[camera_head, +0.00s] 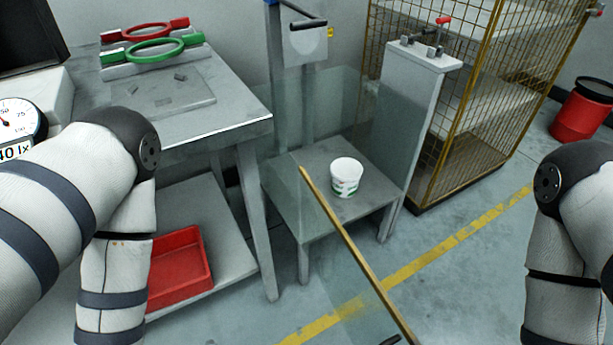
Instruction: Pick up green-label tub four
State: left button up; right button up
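A white tub (345,176) with a green label stands upright on a low grey stand (297,199) near the middle of the head view. It looks open at the top and pale inside. The label is too small for me to read a number on it. No gripper touches the tub. My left arm comes in from the left and my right arm from the right. Both run out of the bottom of the picture, so neither gripper shows.
A clear panel with a yellow edge (352,247) rises in front of the stand. A grey post (413,105) with a red lever stands behind right, beside a wire cage (478,110). A grey bench (232,105) holds red and green rings; a red tray (178,268) lies below.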

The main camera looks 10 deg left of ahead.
aim_at(346, 172)
jog(key=i+l+u, duration=0.15)
jog(key=l+u, duration=0.3)
jog(key=i+l+u, duration=0.15)
jog(key=l+u, duration=1.35)
jog(key=l, duration=0.2)
jog(key=l+u, duration=0.35)
jog(key=i+l+z, duration=0.2)
jog(key=l, duration=0.25)
jog(key=l+z, duration=0.2)
jog(key=l, duration=0.25)
jog(key=i+l+z, duration=0.2)
jog(key=l, duration=0.2)
jog(key=k, duration=0.1)
